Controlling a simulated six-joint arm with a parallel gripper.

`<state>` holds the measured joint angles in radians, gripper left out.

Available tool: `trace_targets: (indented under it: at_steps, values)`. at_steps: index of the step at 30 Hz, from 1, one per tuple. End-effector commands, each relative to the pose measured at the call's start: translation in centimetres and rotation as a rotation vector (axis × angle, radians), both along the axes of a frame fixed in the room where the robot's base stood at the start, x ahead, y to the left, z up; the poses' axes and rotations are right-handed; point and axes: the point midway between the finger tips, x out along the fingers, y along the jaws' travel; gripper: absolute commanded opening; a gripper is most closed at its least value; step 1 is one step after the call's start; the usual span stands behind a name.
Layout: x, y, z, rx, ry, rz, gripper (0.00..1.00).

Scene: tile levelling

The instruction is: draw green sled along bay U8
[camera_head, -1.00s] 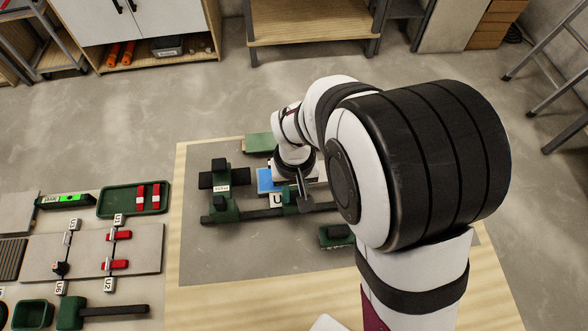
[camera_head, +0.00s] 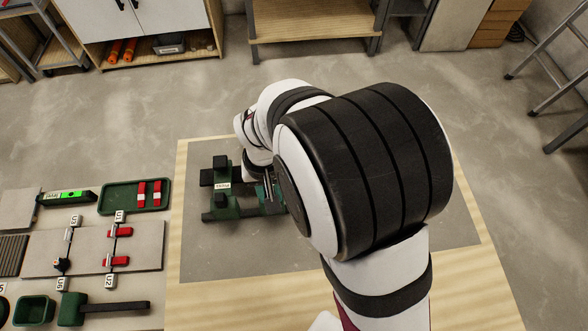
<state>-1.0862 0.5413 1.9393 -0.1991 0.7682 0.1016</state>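My gripper (camera_head: 268,191) is over the mat at the right end of the visible green and black fixture. My arm covers much of it, and I cannot tell whether its fingers are open or shut or touch anything. A green piece (camera_head: 270,208) shows just below the fingers on the dark rail; I cannot tell for sure whether it is the green sled. A green block with a black knob (camera_head: 221,212) stands at the rail's left end. A black and green cross-shaped piece (camera_head: 220,174) with a small white label stands behind it. The U8 label is not readable; my arm hides the right part of the fixture.
The grey mat (camera_head: 225,255) is clear in front and left of the fixture. On the left table are a green tray (camera_head: 120,198) with red-and-white pieces, tiles with red clamps (camera_head: 117,261), a mallet (camera_head: 105,309), a green bin (camera_head: 35,311) and a level (camera_head: 68,197).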

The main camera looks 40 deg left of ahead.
Motion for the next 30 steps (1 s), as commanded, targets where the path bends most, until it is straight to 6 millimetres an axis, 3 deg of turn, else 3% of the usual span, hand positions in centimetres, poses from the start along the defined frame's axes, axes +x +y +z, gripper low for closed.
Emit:
trace_targets:
  at_steps: [1,4,13,24,30]
  values:
    - [0.0,0.0,0.0,0.000,0.000,0.000,0.38]
    - [0.0,0.0,0.0,0.000,0.000,0.000,0.55]
    - [0.0,0.0,0.3,0.001,-0.001,0.000,0.55]
    - [0.1,0.0,5.4,0.002,-0.002,0.001,0.55]
    - [0.0,0.0,7.0,0.001,-0.001,0.001,0.55]
